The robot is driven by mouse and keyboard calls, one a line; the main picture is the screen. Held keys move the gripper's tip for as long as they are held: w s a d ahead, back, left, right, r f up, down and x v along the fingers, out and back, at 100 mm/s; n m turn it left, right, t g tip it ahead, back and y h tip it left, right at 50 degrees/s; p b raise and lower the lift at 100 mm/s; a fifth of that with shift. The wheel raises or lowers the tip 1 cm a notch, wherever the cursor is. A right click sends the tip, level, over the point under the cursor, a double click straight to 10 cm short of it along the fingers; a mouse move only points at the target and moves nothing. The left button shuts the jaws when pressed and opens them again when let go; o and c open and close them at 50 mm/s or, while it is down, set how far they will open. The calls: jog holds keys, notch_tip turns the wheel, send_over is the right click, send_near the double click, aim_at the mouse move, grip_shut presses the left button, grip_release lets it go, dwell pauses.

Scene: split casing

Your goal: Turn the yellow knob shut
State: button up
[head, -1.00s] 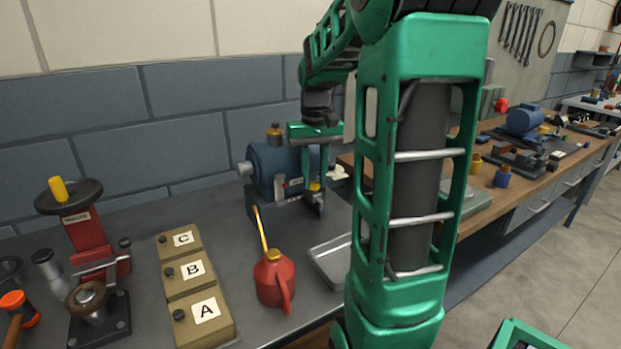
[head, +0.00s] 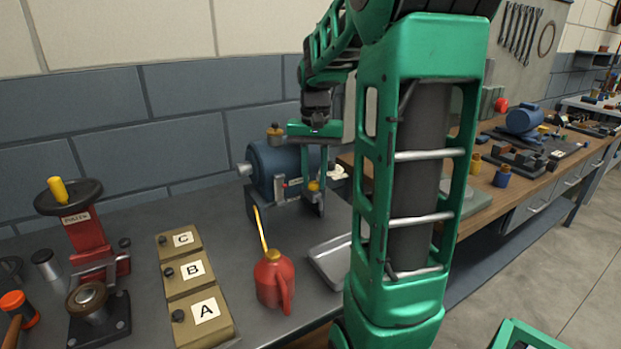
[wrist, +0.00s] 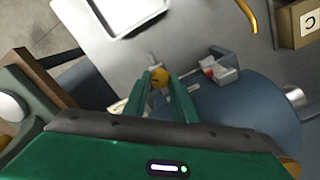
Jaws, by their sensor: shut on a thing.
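The yellow knob (head: 314,186) sits low on the front of the blue casing (head: 270,165), on the bench near the wall. It also shows as a round yellow cap in the wrist view (wrist: 160,78). My gripper (wrist: 161,74) points down with its two green fingers on either side of the knob, shut on it. In the head view, my gripper (head: 314,181) partly hides the casing's right end. I cannot tell the knob's turn angle.
A red oil can (head: 273,282) with a yellow spout stands in front of the casing. A grey tray (head: 330,262) lies to its right. Boxes A, B and C (head: 190,270) and a red press (head: 84,235) stand at left.

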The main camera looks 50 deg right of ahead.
aim_at(314, 183)
jog(key=shift+w+a, duration=0.1)
jog(key=shift+a, duration=0.05)
jog(key=o, duration=1)
jog(key=shift+o, duration=0.2)
jog(key=n, duration=0.6)
notch_tip(314, 183, up, 11)
jog(key=shift+f, duration=0.1)
